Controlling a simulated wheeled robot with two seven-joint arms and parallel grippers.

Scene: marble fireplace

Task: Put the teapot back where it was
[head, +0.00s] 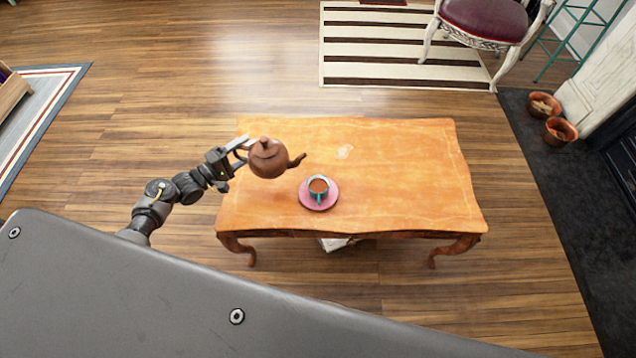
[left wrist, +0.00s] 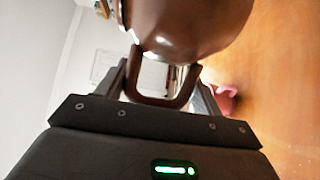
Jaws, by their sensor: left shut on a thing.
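The brown teapot (head: 268,158) is at the left part of the orange wooden table (head: 400,170) in the head view, its spout pointing right. My left gripper (head: 239,150) is shut on the teapot's handle from the left. In the left wrist view the handle (left wrist: 180,98) lies between the fingers and the teapot body (left wrist: 190,25) fills the top. The teapot looks upright and seems held above the tabletop, though the gap is hard to judge. My right gripper is not in view.
A pale mark (head: 344,152) lies on the tabletop. The table's right half is clear. A chair (head: 485,20) stands on a striped rug (head: 400,60) beyond.

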